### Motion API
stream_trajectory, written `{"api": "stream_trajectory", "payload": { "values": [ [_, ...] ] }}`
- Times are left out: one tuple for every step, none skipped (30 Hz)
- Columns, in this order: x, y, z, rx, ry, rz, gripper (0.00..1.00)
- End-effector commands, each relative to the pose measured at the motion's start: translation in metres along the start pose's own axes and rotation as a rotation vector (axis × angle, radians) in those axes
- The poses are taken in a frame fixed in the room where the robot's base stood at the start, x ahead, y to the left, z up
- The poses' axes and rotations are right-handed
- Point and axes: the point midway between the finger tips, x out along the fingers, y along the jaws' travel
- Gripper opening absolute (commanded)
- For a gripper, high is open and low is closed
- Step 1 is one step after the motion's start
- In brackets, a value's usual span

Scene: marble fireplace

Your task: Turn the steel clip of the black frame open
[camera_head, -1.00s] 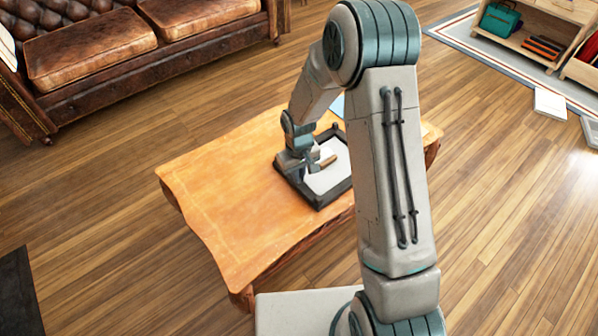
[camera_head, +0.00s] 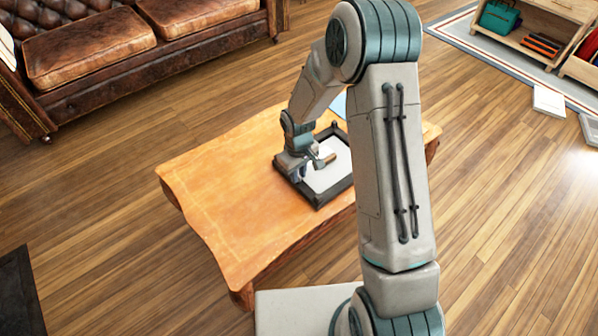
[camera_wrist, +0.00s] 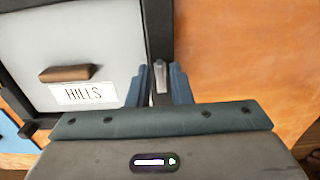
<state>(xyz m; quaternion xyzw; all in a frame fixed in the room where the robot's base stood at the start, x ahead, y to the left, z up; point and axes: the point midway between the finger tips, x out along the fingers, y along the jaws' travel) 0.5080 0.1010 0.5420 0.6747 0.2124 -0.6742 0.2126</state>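The black frame (camera_head: 333,196) lies flat on the wooden table, with a pale panel (camera_head: 325,180) inside its border. In the wrist view the frame's dark border (camera_wrist: 158,22) runs up the middle. The steel clip (camera_wrist: 160,78) is a small upright grey piece on that border. My gripper (camera_wrist: 161,70) has its two blue fingers on either side of the clip, with narrow gaps showing. It is open around the clip. In the head view my gripper (camera_head: 308,168) is over the frame's left side, and the clip is hidden there.
A brown wooden block (camera_wrist: 67,73) and a "HILLS" label (camera_wrist: 83,94) are on the pale panel. A blue item (camera_wrist: 12,132) lies beyond the frame's corner. The table (camera_head: 225,190) is clear left of the frame. A leather sofa (camera_head: 90,50) stands behind.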

Motion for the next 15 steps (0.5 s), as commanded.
{"api": "stream_trajectory", "payload": {
  "values": [
    [0.0, 0.0, 0.0, 0.0, 0.0, 0.0, 0.28],
    [0.0, 0.0, 0.0, 0.0, 0.0, 0.0, 0.28],
    [0.0, 0.0, 0.0, 0.0, 0.0, 0.0, 0.28],
    [0.0, 0.0, 0.0, 0.0, 0.0, 0.0, 0.28],
    [0.0, 0.0, 0.0, 0.0, 0.0, 0.0, 0.28],
    [0.0, 0.0, 0.0, 0.001, 0.0, 0.0, 0.28],
    [0.0, 0.0, 0.0, 0.001, 0.0, 0.0, 0.28],
    [0.0, 0.0, 0.0, 0.001, 0.0, 0.0, 0.28],
    [-0.001, 0.0, 0.0, 0.001, 0.0, 0.0, 0.28],
    [-0.002, 0.0, 0.0, 0.001, 0.0, 0.0, 0.28],
    [-0.004, 0.0, 0.0, 0.001, 0.001, 0.0, 0.28],
    [-0.008, 0.0, 0.0, 0.002, 0.001, 0.0, 0.28],
    [-0.011, 0.0, 0.0, 0.002, 0.002, 0.0, 0.28],
    [-0.016, 0.001, 0.0, 0.002, 0.002, 0.001, 0.28],
    [-0.023, 0.001, 0.0, 0.002, 0.002, 0.001, 0.28]
  ]
}}
